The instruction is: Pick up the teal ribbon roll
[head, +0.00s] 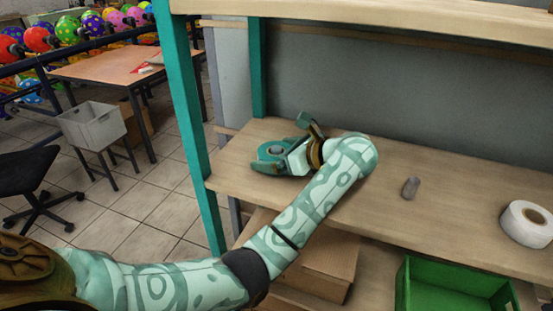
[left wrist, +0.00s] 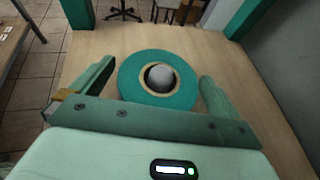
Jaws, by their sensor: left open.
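The teal ribbon roll (left wrist: 133,84) lies flat on the wooden shelf, with a tan inner ring and a rounded grey thing showing in its hole. In the head view the roll (head: 268,149) is at the left part of the shelf, partly hidden by my gripper. My left gripper (head: 283,149) is open, low over the shelf, with one finger on each side of the roll. In the left wrist view its fingers (left wrist: 156,78) flank the roll, with a visible gap at the left finger; the right finger is very close to the rim. My right gripper is not in view.
A small grey cylinder (head: 410,187) and a white roll (head: 526,223) stand on the shelf to the right. A teal post (head: 190,120) rises at the shelf's left end, and an upper shelf (head: 400,18) hangs above. A green crate (head: 450,290) and a cardboard box (head: 318,262) are below.

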